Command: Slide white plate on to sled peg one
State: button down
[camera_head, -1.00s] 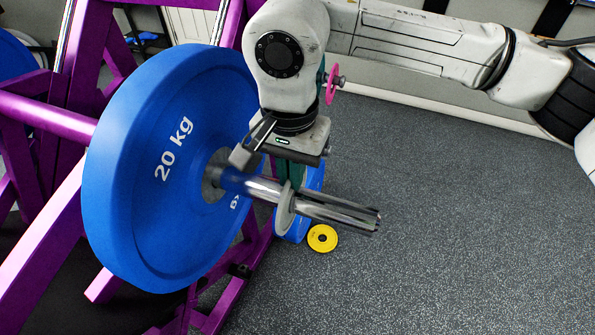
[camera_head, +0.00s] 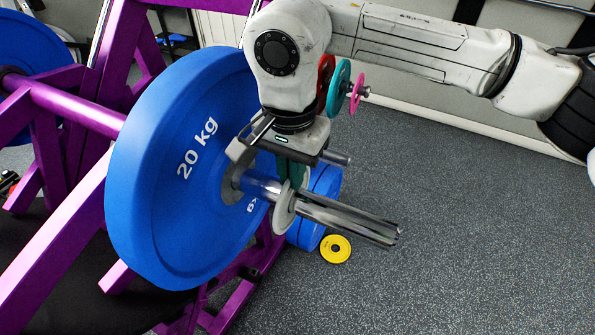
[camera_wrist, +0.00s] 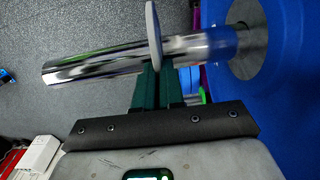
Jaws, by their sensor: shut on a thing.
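The small white plate (camera_head: 284,212) shows as a pale thin disc around the chrome sled peg (camera_head: 345,217), with bare peg on both sides of it. It stands partway along the peg, apart from the big blue 20 kg plate (camera_head: 160,200) at the inner end. My gripper (camera_head: 291,183) is above the peg with its green fingers shut on the white plate's rim. In the wrist view the white plate (camera_wrist: 153,35) is seen edge-on across the peg (camera_wrist: 95,65), between my green fingertips (camera_wrist: 158,72).
The purple sled frame (camera_head: 75,110) stands at the left. A small yellow plate (camera_head: 335,249) lies on the dark floor beside more blue plates (camera_head: 318,205). Teal (camera_head: 338,88) and pink (camera_head: 357,93) plates hang behind my arm. The floor at right is clear.

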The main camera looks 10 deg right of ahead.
jog(key=shift+w+a, duration=0.65)
jog(key=shift+a, duration=0.25)
jog(key=shift+w+a, duration=0.6)
jog(key=shift+a, duration=0.25)
jog(key=shift+w+a, duration=0.1)
jog(key=c, duration=1.2)
grip_release()
jog(key=shift+o, duration=0.2)
notch_tip(320, 180, up, 11)
jog(key=b, duration=0.1)
